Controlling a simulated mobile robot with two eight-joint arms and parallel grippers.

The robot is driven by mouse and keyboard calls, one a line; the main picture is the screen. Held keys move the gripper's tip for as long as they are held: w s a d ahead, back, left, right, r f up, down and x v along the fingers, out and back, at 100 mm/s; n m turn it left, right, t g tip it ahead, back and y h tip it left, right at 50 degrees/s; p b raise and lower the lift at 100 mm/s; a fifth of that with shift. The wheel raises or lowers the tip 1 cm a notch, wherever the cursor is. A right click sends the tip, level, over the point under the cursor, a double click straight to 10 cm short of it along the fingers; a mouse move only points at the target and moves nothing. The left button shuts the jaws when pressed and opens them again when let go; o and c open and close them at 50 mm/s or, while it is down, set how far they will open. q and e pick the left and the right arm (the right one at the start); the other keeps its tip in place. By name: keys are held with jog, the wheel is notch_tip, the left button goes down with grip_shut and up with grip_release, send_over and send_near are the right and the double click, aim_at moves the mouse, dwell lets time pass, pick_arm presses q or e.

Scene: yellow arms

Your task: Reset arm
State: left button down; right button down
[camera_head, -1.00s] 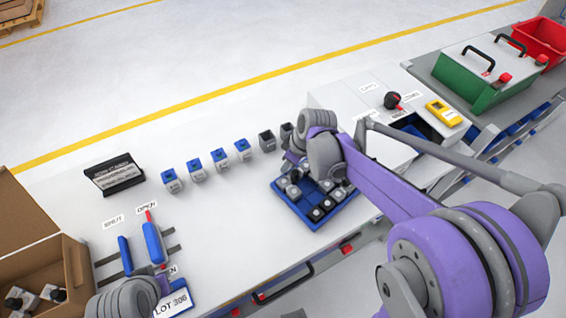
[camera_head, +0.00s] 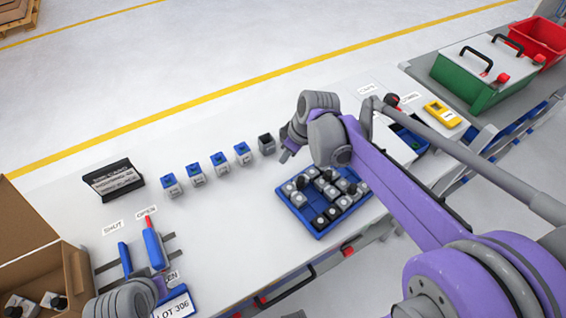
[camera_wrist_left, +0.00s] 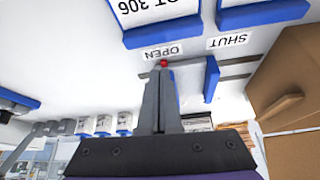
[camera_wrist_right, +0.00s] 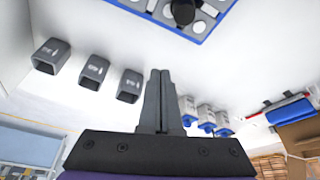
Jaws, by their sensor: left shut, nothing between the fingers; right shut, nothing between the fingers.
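My right gripper (camera_head: 286,156) is shut and empty, raised beside the far left corner of a blue tray (camera_head: 318,237). In the right wrist view its fingers (camera_wrist_right: 161,90) are together with nothing between them. My left gripper lies at the lower left edge of the head view, where its wrist hides the fingers. In the left wrist view its fingers (camera_wrist_left: 162,95) are shut and empty, near the OPEN label (camera_wrist_left: 162,52) and a red-tipped lever.
The tray holds several grey and black pieces. A row of blue-topped blocks (camera_head: 195,173) and a dark cup (camera_head: 266,144) stand behind it. A cardboard box (camera_head: 72,262) is at left. A green bin (camera_head: 470,90) and red bin (camera_head: 540,42) are at far right.

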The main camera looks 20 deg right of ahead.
jog(key=shift+v, duration=2.1)
